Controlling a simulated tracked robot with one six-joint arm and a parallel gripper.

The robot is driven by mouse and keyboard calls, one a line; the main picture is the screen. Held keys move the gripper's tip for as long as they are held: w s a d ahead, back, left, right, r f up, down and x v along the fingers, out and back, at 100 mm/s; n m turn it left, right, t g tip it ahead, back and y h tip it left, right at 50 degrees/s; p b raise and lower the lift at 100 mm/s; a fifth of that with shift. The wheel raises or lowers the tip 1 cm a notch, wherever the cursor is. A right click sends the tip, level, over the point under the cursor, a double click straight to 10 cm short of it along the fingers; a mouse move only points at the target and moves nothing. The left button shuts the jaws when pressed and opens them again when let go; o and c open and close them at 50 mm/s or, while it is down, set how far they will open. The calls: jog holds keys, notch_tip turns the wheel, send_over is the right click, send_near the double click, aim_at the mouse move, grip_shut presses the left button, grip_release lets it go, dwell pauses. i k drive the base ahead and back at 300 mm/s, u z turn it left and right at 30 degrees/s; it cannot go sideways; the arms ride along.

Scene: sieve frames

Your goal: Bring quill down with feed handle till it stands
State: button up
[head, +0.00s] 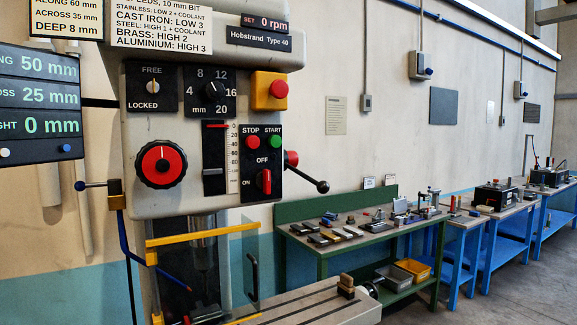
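The feed handle (308,175) is a dark lever with a black ball end and a red hub, on the right side of the machine head (200,205). It slants down to the right. The quill (203,250) is partly visible below the head, behind a clear guard (250,262) with yellow bars. A depth scale (233,160) on the head starts at 0 at the top, with a red mark level with that end. The FREE/LOCKED knob (152,87) and a depth dial (213,92) marked 4 to 20 mm sit above it. My gripper is out of view.
The readout (40,105) shows 50, 25 and 0 mm; the speed display (266,22) shows 0 rpm. STOP (252,142) and START (275,141) buttons and a red switch (264,182) sit left of the handle. A green bench (290,218) with tools stands to the right.

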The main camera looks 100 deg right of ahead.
aim_at(291, 157)
jog(key=u, duration=0.05)
jog(key=k, duration=1.75)
jog(key=z, duration=2.45)
